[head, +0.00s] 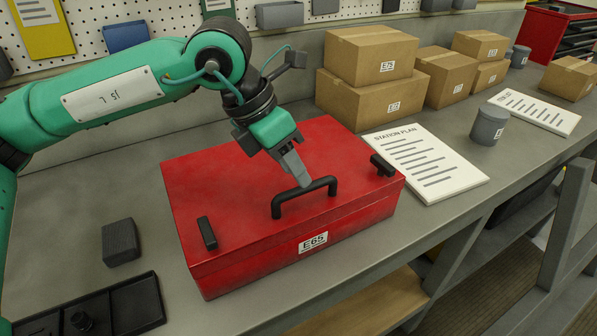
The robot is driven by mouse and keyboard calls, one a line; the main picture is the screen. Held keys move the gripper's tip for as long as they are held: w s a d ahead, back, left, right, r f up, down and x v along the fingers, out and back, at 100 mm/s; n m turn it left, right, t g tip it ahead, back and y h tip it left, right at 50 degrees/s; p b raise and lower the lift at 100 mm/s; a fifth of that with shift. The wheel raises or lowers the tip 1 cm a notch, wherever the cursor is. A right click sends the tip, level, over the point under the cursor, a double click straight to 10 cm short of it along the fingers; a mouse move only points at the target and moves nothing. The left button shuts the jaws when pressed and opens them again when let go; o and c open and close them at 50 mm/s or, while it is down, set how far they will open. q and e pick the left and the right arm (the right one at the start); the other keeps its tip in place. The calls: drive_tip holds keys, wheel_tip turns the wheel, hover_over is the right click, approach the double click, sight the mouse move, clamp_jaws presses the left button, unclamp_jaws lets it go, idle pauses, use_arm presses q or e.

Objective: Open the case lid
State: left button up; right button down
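The red case (250,262) sits on the grey workbench with its lid (220,170) down. A black bar handle (288,195) stands on top of the lid, near its front edge. Two black latch-like pieces are on the lid, one at the left (207,233) and one at the right (382,165). My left gripper (300,178) points down at the lid, its fingertips at the right part of the handle. I cannot tell whether the fingers touch or enclose the bar, or how far apart they are. My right gripper is not in view.
A dark grey block (120,242) and a black tray (135,303) lie left of the case. A station plan sheet (440,178) lies close to its right, with a grey canister (489,125) beyond. Cardboard boxes (345,97) stand behind. A pegboard wall lines the back.

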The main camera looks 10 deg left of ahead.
use_arm(q)
drive_tip(key=shift+x, duration=1.45)
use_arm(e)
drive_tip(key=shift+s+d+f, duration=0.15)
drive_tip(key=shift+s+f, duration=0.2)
use_arm(q)
drive_tip(key=shift+c, duration=0.5)
clamp_jaws()
drive_tip(key=shift+r, duration=0.1)
